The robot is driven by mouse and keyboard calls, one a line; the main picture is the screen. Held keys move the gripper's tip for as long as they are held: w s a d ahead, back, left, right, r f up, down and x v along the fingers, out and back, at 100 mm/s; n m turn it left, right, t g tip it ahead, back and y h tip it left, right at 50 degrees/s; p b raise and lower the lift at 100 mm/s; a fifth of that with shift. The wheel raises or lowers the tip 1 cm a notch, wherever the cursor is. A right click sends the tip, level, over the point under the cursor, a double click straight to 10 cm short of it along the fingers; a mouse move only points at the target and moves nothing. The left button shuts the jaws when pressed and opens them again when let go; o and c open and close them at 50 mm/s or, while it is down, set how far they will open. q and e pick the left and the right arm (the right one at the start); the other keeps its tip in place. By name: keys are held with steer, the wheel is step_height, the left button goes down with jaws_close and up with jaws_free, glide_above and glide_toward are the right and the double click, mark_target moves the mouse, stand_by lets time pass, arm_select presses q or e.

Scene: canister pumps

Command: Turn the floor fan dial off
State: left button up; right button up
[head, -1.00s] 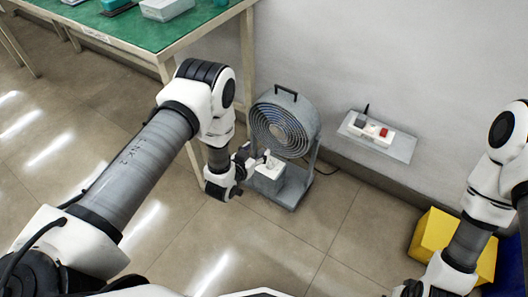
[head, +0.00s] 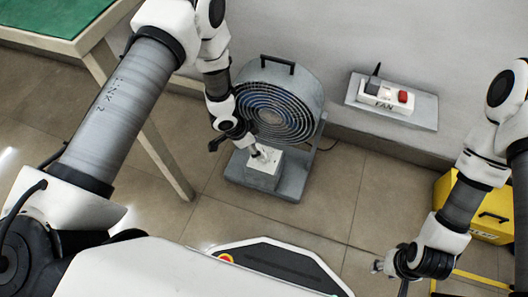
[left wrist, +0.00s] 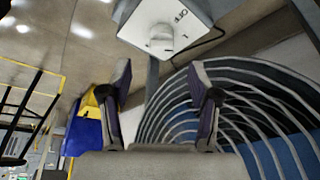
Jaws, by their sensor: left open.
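The grey floor fan (head: 275,108) stands on the floor against the wall, with a round slatted grille and a top handle. A white control box (head: 263,172) sits on its base in front of the grille. In the left wrist view the box's pale round dial (left wrist: 160,40) and small markings show near the top. My left gripper (head: 238,148) is just above and behind the box, partly hidden by its own wrist. Its fingers (left wrist: 163,95) are apart and empty, with the dial beyond them, not between them. My right gripper (head: 390,268) is low at the right, away from the fan.
A wall shelf (head: 425,108) holds a white switch box (head: 385,97) labelled FAN, with a red switch. A green-topped table (head: 50,18) stands at the upper left, its leg near the fan. A yellow case (head: 488,225) is at the right. Tiled floor is open in front of the fan.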

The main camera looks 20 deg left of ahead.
mark_target(265, 154)
arm_select(q)
steer(key=shift+w+d+f, duration=0.1)
steer(key=shift+w+f, duration=0.05)
steer(key=shift+w, duration=0.05)
steer(key=b+x, duration=0.3)
steer(key=x, duration=0.4)
steer(key=shift+f, duration=0.15)
steer(key=shift+d, duration=0.1)
steer(key=c, duration=1.2)
